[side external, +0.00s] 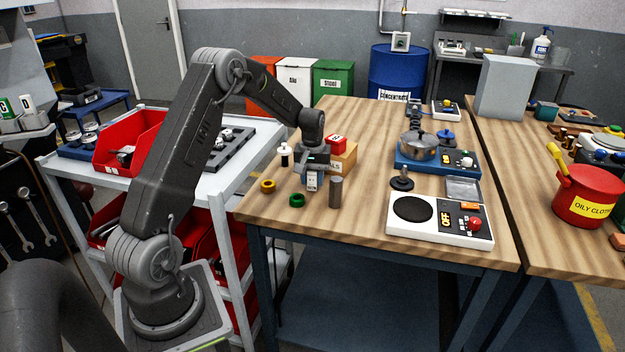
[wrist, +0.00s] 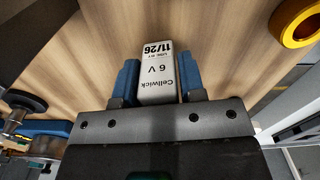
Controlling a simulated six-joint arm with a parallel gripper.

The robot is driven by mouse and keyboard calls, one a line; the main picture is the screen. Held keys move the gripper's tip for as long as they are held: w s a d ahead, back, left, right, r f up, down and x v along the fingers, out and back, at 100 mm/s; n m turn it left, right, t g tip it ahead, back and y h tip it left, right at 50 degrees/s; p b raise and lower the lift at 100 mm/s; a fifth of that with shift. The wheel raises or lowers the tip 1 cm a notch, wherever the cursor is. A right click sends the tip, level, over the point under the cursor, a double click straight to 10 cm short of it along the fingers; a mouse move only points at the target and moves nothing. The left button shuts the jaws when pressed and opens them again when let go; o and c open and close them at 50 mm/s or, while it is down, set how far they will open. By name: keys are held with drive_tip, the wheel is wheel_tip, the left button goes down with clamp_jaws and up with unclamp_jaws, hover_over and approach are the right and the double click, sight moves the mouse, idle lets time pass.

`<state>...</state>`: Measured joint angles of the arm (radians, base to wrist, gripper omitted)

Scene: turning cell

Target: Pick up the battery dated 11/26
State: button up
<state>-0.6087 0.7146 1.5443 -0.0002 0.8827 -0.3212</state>
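The battery (wrist: 158,72) is a pale grey block marked "Cellwick", "6 V" and "11/26" in the wrist view. My gripper (wrist: 159,82) has its two blue fingers close along both sides of it, with no clear gap, so it looks shut on the battery. In the side view the battery (side external: 311,183) is upright under my gripper (side external: 312,170), near the left front part of the wooden bench. I cannot tell whether its base touches the bench.
A grey cylinder (side external: 335,192) stands just right of the battery. A green ring (side external: 297,200) and a brass-coloured ring (side external: 268,186) lie to the left. A white device (side external: 440,232) is further right.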

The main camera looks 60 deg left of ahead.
drive_tip(key=c, duration=0.5)
drive_tip(key=shift+r, duration=0.1)
drive_tip(key=shift+c, duration=0.2)
